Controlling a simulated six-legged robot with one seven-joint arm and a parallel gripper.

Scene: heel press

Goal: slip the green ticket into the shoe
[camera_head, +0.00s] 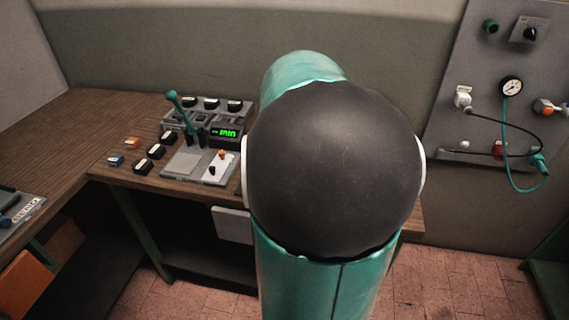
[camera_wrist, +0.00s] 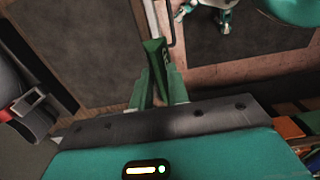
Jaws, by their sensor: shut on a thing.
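In the wrist view, my gripper (camera_wrist: 158,92) is shut on the green ticket (camera_wrist: 154,52), a thin green piece that stands out beyond the fingertips. Dark marks show on its side. It is held clear, with brown and dark surfaces behind it. I cannot make out a shoe for certain in either view. In the head view my own arm fills the middle and hides what is behind it; the gripper does not show there.
In the head view, a control console (camera_head: 190,165) with a green lever (camera_head: 181,108) and lit display (camera_head: 226,134) stands on the wooden bench (camera_head: 75,125). A wall panel (camera_head: 467,75) with a gauge (camera_head: 512,87) and cables is at right. Tiled floor shows below.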

